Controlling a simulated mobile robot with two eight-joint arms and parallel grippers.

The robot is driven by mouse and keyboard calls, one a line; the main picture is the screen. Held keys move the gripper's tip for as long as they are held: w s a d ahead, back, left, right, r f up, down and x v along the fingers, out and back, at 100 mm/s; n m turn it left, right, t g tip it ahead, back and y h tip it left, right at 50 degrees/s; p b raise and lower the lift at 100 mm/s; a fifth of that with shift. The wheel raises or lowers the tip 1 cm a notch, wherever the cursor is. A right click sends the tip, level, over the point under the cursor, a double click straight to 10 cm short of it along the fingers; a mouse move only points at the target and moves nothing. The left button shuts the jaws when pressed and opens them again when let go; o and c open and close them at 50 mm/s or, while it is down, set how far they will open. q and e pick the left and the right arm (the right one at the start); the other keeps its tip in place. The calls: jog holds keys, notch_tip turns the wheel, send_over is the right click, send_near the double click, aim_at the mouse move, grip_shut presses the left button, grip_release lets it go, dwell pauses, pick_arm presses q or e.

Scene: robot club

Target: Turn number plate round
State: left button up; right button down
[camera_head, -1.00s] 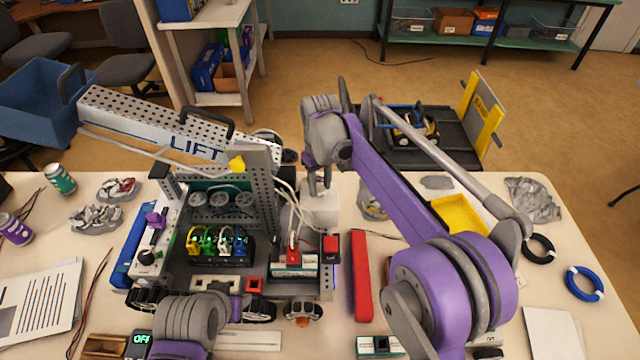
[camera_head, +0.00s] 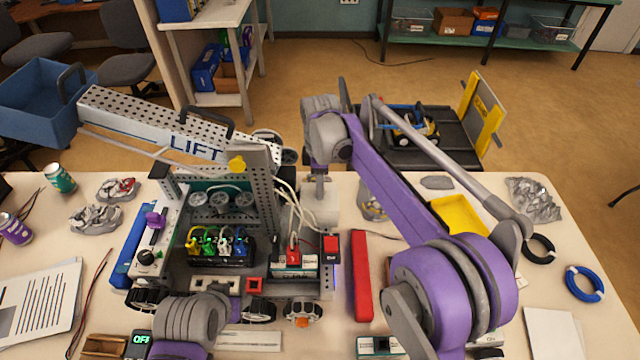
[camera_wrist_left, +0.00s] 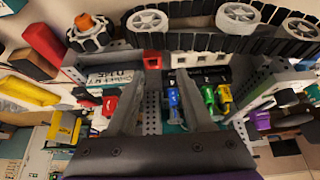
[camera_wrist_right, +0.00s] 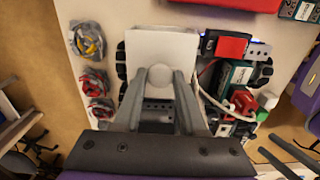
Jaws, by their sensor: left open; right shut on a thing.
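The number plate appears to be the white piece (camera_wrist_right: 160,48) with a round knob in the right wrist view. Its white body (camera_head: 322,212) also shows at the back right of the club robot in the head view. No number is readable on it. My right gripper (camera_wrist_right: 160,77) is shut on its knob, one finger on each side. My left gripper (camera_wrist_left: 160,85) is open and empty, above the club robot's deck, near the coloured plugs (camera_wrist_left: 174,102). In the head view its fingers are hidden.
The club robot (camera_head: 225,250) fills the middle of the table, with a raised arm marked LIFT (camera_head: 195,143). A red switch (camera_head: 331,246) and loose wires are close to the white piece. A red bar (camera_head: 361,275) and a yellow tray (camera_head: 458,214) lie to the right.

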jog(key=n, duration=0.4)
jog(key=shift+n, duration=0.3)
dwell(0.3)
jog(key=shift+c, duration=2.3)
grip_release()
notch_tip(320, 180, up, 11)
jog(key=shift+p, duration=0.4)
jog(key=shift+f, duration=0.1)
